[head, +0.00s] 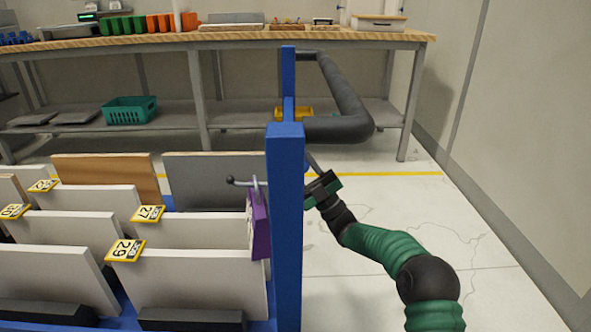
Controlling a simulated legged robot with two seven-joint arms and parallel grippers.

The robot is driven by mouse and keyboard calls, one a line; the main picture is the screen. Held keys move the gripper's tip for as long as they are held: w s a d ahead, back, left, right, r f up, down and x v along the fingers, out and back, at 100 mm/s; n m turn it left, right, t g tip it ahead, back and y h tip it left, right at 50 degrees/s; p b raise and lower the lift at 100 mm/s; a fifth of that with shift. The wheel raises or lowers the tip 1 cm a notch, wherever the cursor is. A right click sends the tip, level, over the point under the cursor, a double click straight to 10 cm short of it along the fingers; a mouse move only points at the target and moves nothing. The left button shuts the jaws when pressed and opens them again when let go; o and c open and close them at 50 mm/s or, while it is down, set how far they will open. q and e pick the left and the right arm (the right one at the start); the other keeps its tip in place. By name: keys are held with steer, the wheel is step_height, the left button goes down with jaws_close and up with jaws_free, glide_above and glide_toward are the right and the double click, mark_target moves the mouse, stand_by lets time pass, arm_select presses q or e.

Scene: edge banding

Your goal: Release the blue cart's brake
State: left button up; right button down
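The blue cart (286,230) fills the lower left and middle, with a tall blue post at its right end. A thick dark grey handle (352,105) bends out from the post's upper part. A small grey lever with a round dark knob (231,181) stands just left of the post, above a purple piece (259,228); I cannot tell if it is the brake. My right gripper (318,182) is just right of the post, below the handle. A thin grey rod shows above it. The post partly hides its tip, so its opening is unclear. My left gripper is out of view.
The cart holds several upright white, grey and brown panels (195,284), some with yellow number tags (125,250). A wooden-topped workbench (225,36) with bins stands behind. A wall (510,120) rises at right. The floor (420,215) right of the cart is clear.

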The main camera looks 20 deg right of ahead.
steer(key=shift+w+f, duration=0.1)
steer(key=shift+w, duration=0.1)
steer(key=shift+d, duration=0.1)
steer(key=c, duration=1.1)
jaws_free()
steer(key=shift+o, duration=0.5)
steer(key=b+v, duration=0.4)
steer(key=v, duration=1.3)
